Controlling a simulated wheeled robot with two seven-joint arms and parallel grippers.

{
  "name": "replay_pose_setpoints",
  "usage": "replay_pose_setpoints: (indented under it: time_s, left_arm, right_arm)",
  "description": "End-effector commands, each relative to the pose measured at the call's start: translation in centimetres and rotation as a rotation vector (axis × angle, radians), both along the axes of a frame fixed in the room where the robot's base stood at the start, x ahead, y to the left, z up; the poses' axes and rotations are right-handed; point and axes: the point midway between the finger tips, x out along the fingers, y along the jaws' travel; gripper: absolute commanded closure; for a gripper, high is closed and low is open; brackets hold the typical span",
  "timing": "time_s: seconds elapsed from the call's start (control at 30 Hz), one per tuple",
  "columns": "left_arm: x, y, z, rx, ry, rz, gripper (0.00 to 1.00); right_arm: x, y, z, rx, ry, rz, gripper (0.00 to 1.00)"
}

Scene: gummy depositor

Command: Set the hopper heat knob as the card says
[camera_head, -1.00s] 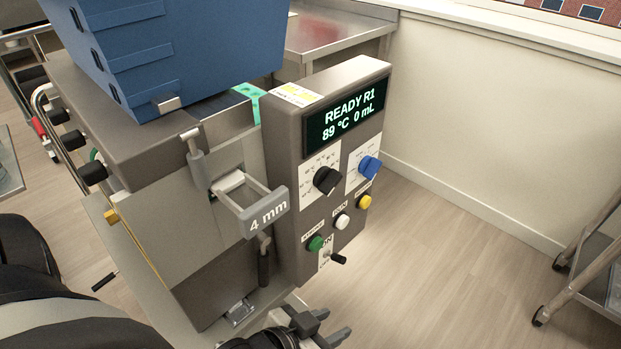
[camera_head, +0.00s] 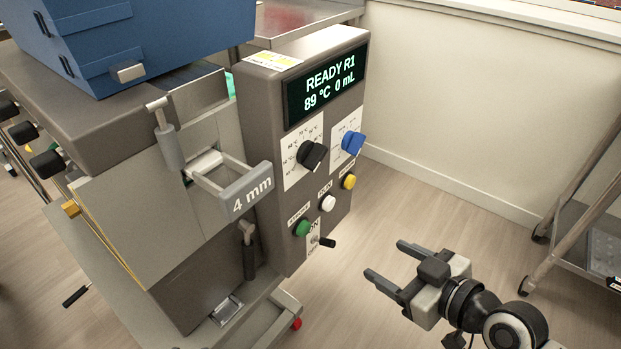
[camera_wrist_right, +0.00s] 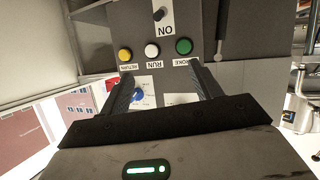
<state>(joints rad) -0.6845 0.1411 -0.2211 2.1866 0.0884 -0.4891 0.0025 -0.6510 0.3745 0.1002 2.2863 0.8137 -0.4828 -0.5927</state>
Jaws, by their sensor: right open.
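The black knob (camera_head: 311,155) sits on a white dial plate with °C marks on the front of the grey control box (camera_head: 262,120). The display (camera_head: 327,86) above it reads "READY R1 89 °C 0 mL". A white and yellow card (camera_head: 272,60) lies on top of the box; its print is too small to read. My right gripper (camera_head: 384,259) is open and empty, below and to the right of the panel, apart from it. In the right wrist view its fingers (camera_wrist_right: 160,72) point at the panel, and the black knob is hidden there.
A blue knob (camera_head: 353,143) is right of the black one. Yellow (camera_head: 349,181), white (camera_head: 327,203) and green (camera_head: 303,228) buttons and a toggle switch (camera_head: 326,242) sit below. The "4 mm" handle (camera_head: 246,194) juts out at left. A cart (camera_head: 590,225) stands at right; floor between is clear.

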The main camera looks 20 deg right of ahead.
Motion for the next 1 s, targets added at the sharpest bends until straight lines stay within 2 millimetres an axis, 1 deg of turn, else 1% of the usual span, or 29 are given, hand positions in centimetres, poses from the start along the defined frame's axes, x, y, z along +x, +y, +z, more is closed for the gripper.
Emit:
replay_pose_setpoints:
  time_s: [0.03, 0.07, 0.1, 0.2, 0.3, 0.4, 0.5, 0.57, 0.67, 0.77, 0.8, 0.83, 0.9, 1.0]
  left_arm:
    - [0.1, -0.2, -1.6, -0.007, -0.009, -0.003, 0.64]
    - [0.2, -0.3, -1.9, -0.009, -0.012, -0.005, 0.64]
    - [0.2, -0.4, -2.3, -0.012, -0.013, -0.008, 0.64]
    - [0.2, -0.7, -3.0, -0.021, -0.021, -0.015, 0.64]
    - [0.2, -0.9, -3.3, -0.027, -0.028, -0.023, 0.64]
    - [0.2, -1.0, -3.3, -0.030, -0.030, -0.026, 0.64]
    - [0.2, -1.0, -3.1, -0.028, -0.028, -0.028, 0.64]
    - [0.1, -0.9, -2.7, -0.027, -0.031, -0.028, 0.64]
    - [0.0, -0.7, -1.3, -0.023, -0.050, -0.023, 0.64]
    - [0.0, -0.4, 0.4, -0.020, -0.078, -0.013, 0.64]
    - [-0.1, -0.2, 1.3, -0.022, -0.087, -0.007, 0.64]
    - [-0.2, -0.1, 1.7, -0.023, -0.085, -0.004, 0.64]
    - [-0.3, 0.1, 2.1, -0.022, -0.075, 0.000, 0.64]
    - [-0.5, 0.1, 2.0, -0.020, -0.047, 0.003, 0.64]
  right_arm:
    - [0.8, -1.0, 0.7, -0.032, -0.078, 0.053, 0.36]
    - [1.1, -1.3, 1.9, -0.048, -0.124, 0.084, 0.36]
    - [1.4, -1.7, 3.4, -0.070, -0.184, 0.123, 0.36]
    - [1.6, -1.9, 7.0, -0.115, -0.323, 0.215, 0.36]
    - [1.3, -1.7, 9.9, -0.149, -0.434, 0.283, 0.36]
    - [1.0, -1.4, 11.7, -0.170, -0.504, 0.325, 0.36]
    - [1.0, -1.1, 12.8, -0.177, -0.535, 0.343, 0.36]
    - [1.2, -0.9, 13.1, -0.176, -0.540, 0.346, 0.36]
    - [2.0, -0.3, 13.3, -0.174, -0.540, 0.345, 0.36]
    - [3.1, 0.6, 13.5, -0.177, -0.541, 0.348, 0.36]
    - [3.7, 0.9, 13.6, -0.172, -0.540, 0.341, 0.36]
    - [4.1, 1.2, 13.6, -0.172, -0.541, 0.341, 0.36]
    - [5.1, 2.1, 13.6, -0.173, -0.541, 0.343, 0.36]
    - [6.8, 3.3, 13.7, -0.169, -0.541, 0.340, 0.36]
